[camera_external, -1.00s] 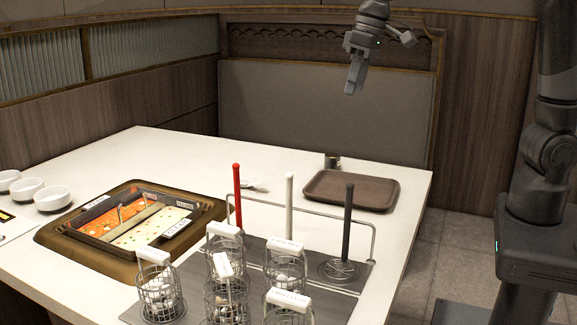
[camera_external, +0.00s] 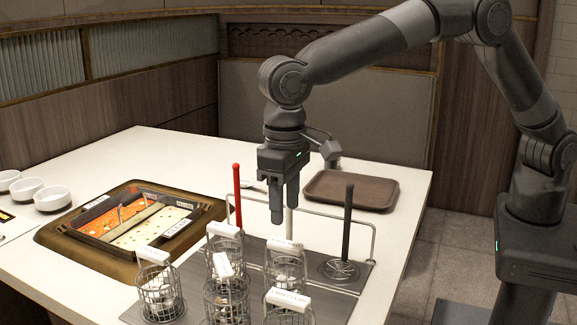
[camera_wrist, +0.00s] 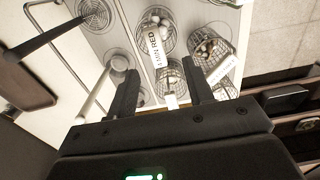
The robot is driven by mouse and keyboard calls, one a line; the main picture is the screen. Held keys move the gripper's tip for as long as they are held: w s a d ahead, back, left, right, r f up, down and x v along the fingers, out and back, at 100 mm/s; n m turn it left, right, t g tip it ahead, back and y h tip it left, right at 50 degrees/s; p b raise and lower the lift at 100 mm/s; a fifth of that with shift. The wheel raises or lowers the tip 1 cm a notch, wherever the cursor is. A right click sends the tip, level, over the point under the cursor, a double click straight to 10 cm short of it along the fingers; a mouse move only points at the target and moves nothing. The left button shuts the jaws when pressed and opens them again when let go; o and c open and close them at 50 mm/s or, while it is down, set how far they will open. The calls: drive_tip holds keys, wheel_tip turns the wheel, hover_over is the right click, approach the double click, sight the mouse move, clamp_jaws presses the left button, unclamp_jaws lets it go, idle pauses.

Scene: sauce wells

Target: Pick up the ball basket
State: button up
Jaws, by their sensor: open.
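Several wire baskets with white tag handles stand on a grey plate near the table's front. One basket (camera_external: 286,268) is at the right rear, one (camera_external: 225,245) at the left rear, and others are nearer the camera. In the wrist view, a basket holding round whitish pieces (camera_wrist: 150,24) and one holding brownish and pale pieces (camera_wrist: 209,47) lie ahead of the fingers. I cannot tell for certain which is the ball basket. My gripper (camera_external: 285,210) is open, pointing down, empty, above and behind the rear baskets; its fingers also show in the wrist view (camera_wrist: 164,80).
A red pole (camera_external: 237,195), a white pole (camera_external: 290,190) and a black pole (camera_external: 348,215) rise close to my gripper, with a metal rail (camera_external: 372,235) behind. A brown tray (camera_external: 318,199) is at the back right.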

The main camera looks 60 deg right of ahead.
sight(285, 235)
wheel_tip(285, 235, down, 4)
drive_tip(key=shift+d+f, duration=0.1)
drive_tip(key=shift+f, duration=0.1)
drive_tip(key=f, duration=0.5)
drive_tip(key=shift+w+d+f, duration=0.15)
drive_tip(key=shift+w+d, duration=0.05)
drive_tip(key=shift+d, duration=0.1)
clamp_jaws()
idle(0.4)
